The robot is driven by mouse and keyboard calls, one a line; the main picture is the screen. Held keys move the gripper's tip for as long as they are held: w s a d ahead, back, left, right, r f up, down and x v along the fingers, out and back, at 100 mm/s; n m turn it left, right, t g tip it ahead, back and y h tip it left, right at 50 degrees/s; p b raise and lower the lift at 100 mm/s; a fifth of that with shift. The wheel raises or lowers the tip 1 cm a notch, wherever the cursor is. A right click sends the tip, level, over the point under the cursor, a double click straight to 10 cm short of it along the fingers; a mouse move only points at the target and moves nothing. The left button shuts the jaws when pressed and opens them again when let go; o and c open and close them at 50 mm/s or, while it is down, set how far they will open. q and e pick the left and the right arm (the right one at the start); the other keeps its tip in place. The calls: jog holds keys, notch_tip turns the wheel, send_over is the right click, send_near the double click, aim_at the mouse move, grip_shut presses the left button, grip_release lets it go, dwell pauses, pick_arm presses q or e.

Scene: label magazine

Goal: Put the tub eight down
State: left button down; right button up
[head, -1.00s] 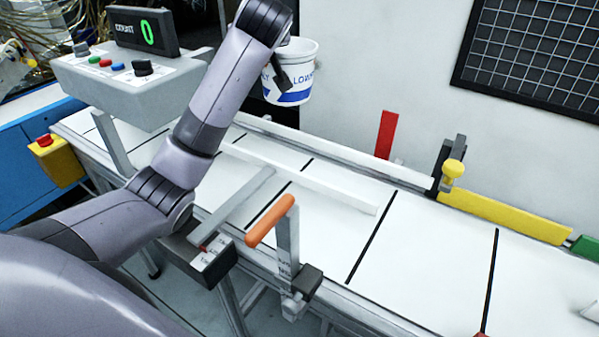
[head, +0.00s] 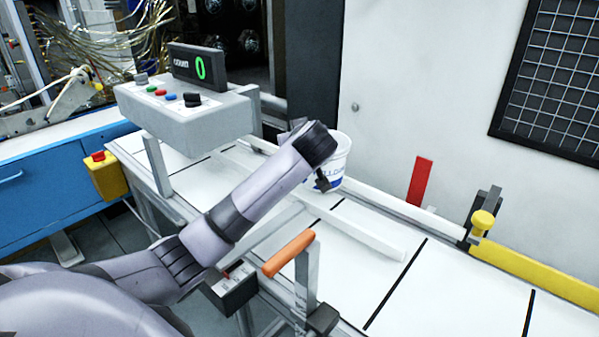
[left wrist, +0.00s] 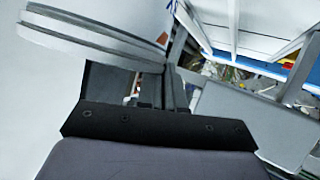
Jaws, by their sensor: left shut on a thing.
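The tub (head: 343,166) is white with blue print and stands upright at the far side of the conveyor's white bed (head: 345,215). My left gripper (head: 322,181) is shut on the tub at its near left side; my own wrist hides part of the tub. I cannot tell whether the tub's base touches the bed. In the left wrist view the tub's pale ridged rim (left wrist: 90,38) crosses the upper left, beside the dark gripper body. My right gripper is not in view.
An orange handle (head: 289,253) rises at the near edge. A red upright plate (head: 420,182) and a yellow rail (head: 535,272) line the far side. The bed right of the tub is clear.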

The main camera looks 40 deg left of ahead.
pick_arm(q)
notch_tip(320, 180, down, 8)
jog(key=c, duration=1.3)
grip_release()
jog(key=shift+r, duration=0.1)
jog(key=shift+d, duration=0.1)
jog(key=shift+v, duration=3.7)
